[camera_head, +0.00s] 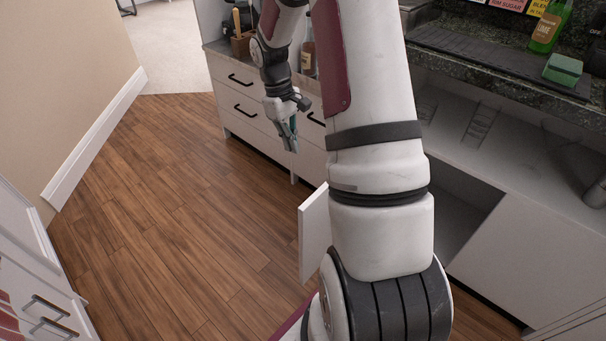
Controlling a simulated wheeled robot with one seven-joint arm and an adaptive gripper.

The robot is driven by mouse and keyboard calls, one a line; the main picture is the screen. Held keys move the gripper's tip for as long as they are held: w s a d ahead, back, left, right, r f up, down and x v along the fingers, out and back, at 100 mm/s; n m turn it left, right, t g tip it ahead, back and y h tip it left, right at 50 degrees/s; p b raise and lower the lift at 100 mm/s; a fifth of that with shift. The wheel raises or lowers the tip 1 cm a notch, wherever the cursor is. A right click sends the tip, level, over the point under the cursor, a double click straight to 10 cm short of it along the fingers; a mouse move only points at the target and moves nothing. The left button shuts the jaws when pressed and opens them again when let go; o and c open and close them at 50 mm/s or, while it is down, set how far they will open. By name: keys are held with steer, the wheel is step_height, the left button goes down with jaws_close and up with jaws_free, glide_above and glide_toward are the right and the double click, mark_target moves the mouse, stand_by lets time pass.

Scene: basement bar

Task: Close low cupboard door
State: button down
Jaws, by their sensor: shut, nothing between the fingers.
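A low white cupboard door (314,233) stands swung out into the room, partly hidden behind my arm. To the right of my arm, the dark open inside of the low cupboard (459,213) shows under the counter. My gripper (291,148) is shut and empty. It points down in front of the white drawers, above and a little left of the open door in the picture, apart from it. The door's hinge side and handle are hidden by my arm.
White drawers (246,98) with black handles are behind my gripper. Another white cabinet (40,290) stands at lower left. The wood floor (165,200) between is clear.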

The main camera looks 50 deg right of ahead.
steer(key=s+f+b, duration=0.4)
steer(key=s+f, duration=0.2)
steer(key=f, duration=0.3)
steer(key=shift+s+d+f+b, duration=0.2)
steer(key=shift+s+f+b, duration=0.05)
steer(key=shift+b, duration=0.15)
